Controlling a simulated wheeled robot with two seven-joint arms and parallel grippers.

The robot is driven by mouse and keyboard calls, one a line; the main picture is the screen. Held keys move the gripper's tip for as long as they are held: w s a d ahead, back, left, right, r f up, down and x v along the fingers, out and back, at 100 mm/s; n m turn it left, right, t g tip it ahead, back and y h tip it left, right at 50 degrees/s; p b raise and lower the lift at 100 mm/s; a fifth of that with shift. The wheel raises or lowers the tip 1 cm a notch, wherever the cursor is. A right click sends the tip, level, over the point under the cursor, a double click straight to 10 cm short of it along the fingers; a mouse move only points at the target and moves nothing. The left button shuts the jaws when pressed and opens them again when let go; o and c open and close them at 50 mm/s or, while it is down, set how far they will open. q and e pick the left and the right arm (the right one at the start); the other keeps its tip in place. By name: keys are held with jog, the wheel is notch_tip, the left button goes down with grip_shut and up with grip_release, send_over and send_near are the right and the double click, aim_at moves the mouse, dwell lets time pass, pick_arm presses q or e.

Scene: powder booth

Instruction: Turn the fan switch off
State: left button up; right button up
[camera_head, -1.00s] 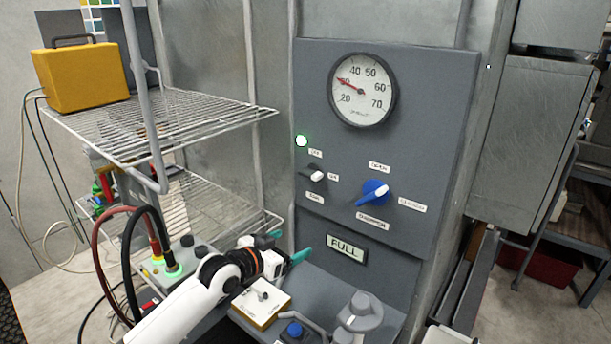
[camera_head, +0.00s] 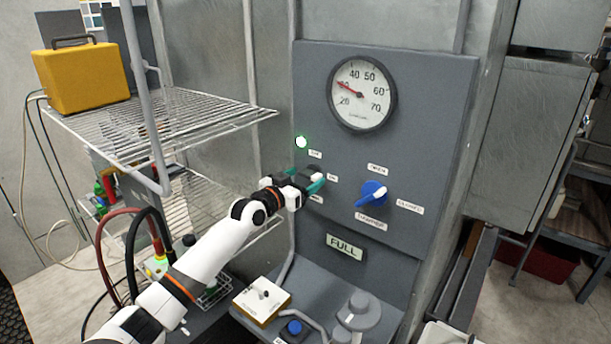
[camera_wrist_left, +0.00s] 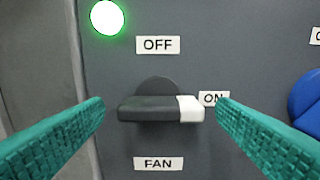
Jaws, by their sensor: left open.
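The fan switch (camera_wrist_left: 160,108) is a dark rotary knob with a white tip. In the left wrist view its tip points right at the ON label (camera_wrist_left: 213,98); the OFF label (camera_wrist_left: 158,44) is above and the FAN label (camera_wrist_left: 158,163) below. A green lamp (camera_wrist_left: 107,17) glows at the upper left. My left gripper (camera_head: 306,182) is at the panel in the head view, partly hiding the switch. Its teal fingers (camera_wrist_left: 160,125) are open, one on each side of the knob, with no clear contact. My right gripper is not in view.
A blue knob (camera_head: 371,194) sits right of the switch, below a round gauge (camera_head: 362,93). A FULL sign (camera_head: 345,248) is lower on the panel. A wire shelf (camera_head: 170,120) with a yellow case (camera_head: 82,77) stands left. A white switch box (camera_head: 261,301) lies below my arm.

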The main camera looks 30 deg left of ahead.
pick_arm(q)
jog(key=shift+w, duration=0.7)
jog(key=shift+c, duration=0.3)
jog(key=shift+d, duration=0.1)
jog(key=c, duration=0.9)
jog(key=shift+c, duration=0.2)
